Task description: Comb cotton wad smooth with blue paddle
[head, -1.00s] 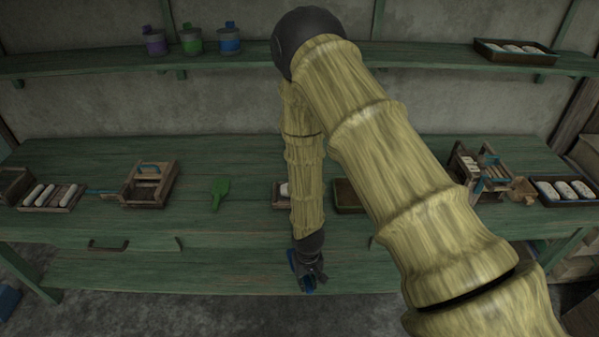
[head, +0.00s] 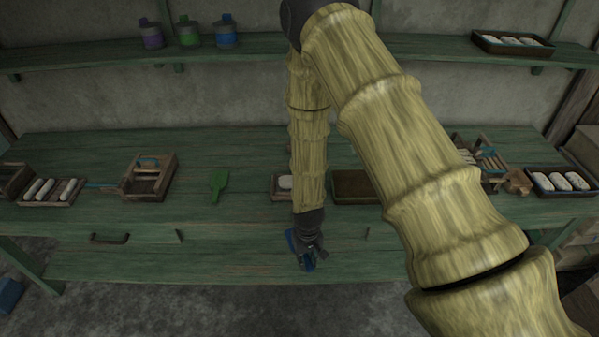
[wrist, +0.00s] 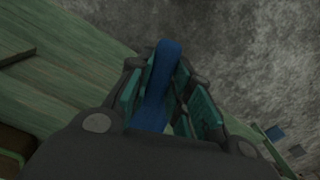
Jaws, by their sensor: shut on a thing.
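My gripper (head: 308,262) is in front of the bench's front edge, below the work surface. It is shut on the blue paddle (wrist: 158,95), whose blue handle shows between the fingers in the wrist view. The rest of the paddle is mostly hidden by my gripper in the head view. A white cotton wad (head: 285,182) lies on a small wooden tray (head: 281,196) on the bench, partly behind my arm. My gripper is apart from the wad.
A green paddle (head: 219,186) lies left of the small tray. An empty-looking shallow tray (head: 352,186) is to its right. Wooden boxes (head: 148,178) and trays with white rolls (head: 50,190) stand farther left; another tray (head: 560,182) is at right. A shelf (head: 255,55) runs behind.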

